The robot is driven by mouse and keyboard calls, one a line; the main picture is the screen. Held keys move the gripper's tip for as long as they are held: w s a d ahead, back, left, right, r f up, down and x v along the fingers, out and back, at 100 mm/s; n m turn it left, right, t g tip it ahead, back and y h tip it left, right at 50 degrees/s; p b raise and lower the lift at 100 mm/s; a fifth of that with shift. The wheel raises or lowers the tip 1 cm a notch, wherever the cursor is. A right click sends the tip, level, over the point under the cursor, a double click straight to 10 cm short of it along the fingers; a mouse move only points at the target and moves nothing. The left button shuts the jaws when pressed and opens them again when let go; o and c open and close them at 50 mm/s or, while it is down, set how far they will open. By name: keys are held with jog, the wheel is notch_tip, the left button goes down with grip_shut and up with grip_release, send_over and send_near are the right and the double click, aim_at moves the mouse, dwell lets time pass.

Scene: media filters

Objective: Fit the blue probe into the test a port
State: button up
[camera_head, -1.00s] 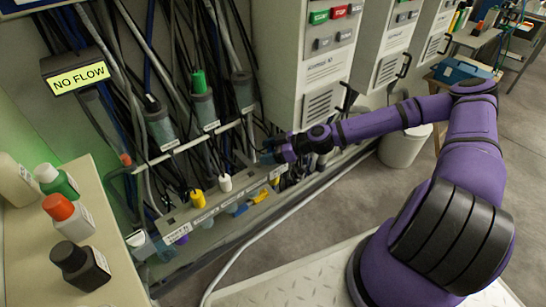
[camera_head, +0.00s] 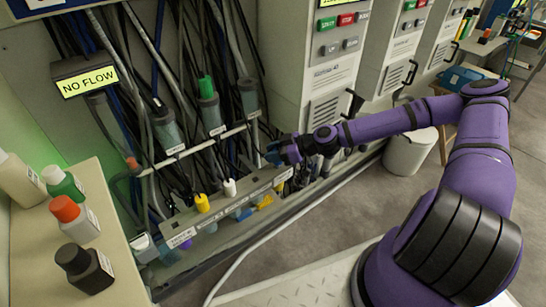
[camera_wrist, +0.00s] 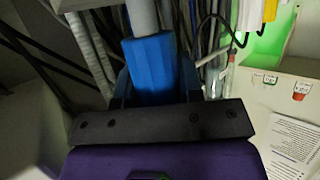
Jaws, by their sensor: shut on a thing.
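The blue probe (camera_wrist: 152,70) has a blue grip with a pale shaft at its far end. My gripper (camera_wrist: 155,82) is shut on the blue grip, with a finger on each side. In the head view my gripper (camera_head: 275,153) is by the right end of a grey labelled rail (camera_head: 225,205). The probe's tip is not clear there. A yellow plug (camera_head: 202,203) and a white plug (camera_head: 230,187) stand upright in the rail. I cannot make out which opening is the test A port. The rail's right end is partly hidden by my gripper.
A green-topped probe (camera_head: 206,88) sits in a holder above the rail, amid hanging cables. A "NO FLOW" sign (camera_head: 86,81) is at upper left. Bottles (camera_head: 84,268) stand on the left counter. A grey cabinet (camera_head: 315,70) rises behind my gripper.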

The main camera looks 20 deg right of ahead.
jog(key=r, duration=0.5)
jog(key=shift+s+d, duration=0.1)
jog(key=shift+d, duration=0.15)
jog(key=s+d, duration=0.4)
jog(key=d, duration=0.3)
jog(key=s+d, duration=0.4)
jog(key=d, duration=0.4)
jog(key=shift+d, duration=0.25)
jog(key=shift+f, duration=0.1)
